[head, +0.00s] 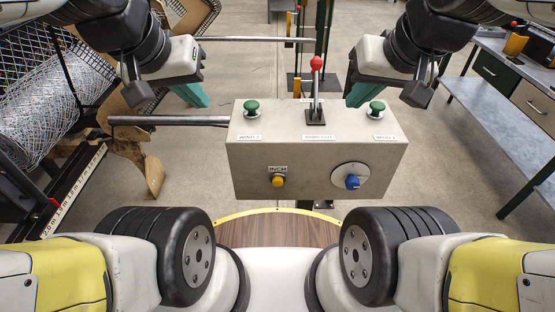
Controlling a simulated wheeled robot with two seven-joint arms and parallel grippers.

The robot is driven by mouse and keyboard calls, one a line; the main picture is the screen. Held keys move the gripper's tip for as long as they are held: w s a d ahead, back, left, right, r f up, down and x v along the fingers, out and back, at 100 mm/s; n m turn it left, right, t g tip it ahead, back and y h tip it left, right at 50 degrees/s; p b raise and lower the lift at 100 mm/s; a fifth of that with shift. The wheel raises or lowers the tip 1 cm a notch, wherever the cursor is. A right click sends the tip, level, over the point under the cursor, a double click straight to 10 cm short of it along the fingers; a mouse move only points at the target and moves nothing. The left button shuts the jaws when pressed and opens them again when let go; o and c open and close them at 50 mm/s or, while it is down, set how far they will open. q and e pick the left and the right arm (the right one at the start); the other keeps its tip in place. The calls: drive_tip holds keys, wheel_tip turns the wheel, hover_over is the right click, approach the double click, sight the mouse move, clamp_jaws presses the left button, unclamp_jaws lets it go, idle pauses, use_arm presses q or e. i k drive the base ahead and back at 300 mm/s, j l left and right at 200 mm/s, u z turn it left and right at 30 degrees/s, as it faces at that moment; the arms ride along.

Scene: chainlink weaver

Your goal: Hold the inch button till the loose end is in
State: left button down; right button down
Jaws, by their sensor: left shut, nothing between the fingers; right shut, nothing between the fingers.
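The inch button (278,181) is a small yellow button on the front face of the grey control box (318,170), under a label reading INCH. My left gripper (194,97) is shut and empty, left of the box's back left corner. My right gripper (357,96) is shut and empty, behind the box's back right part, which partly hides its fingertips. Neither gripper touches the inch button. A roll of wire mesh (50,95) lies in a dark frame at the far left. I cannot make out its loose end.
Green buttons (252,107) (376,108) and a red-knobbed lever (316,65) stand on top of the box. A blue knob (352,182) is right of the inch button. A metal bar (180,120) reaches the box's left side. A bench (500,85) stands at right.

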sight(276, 182)
drive_tip(key=k+z, duration=0.2)
drive_tip(key=k, duration=0.2)
drive_tip(key=k+l+z, duration=0.15)
drive_tip(key=k, duration=0.3)
drive_tip(key=k+l+z, duration=0.2)
drive_tip(key=k, duration=0.2)
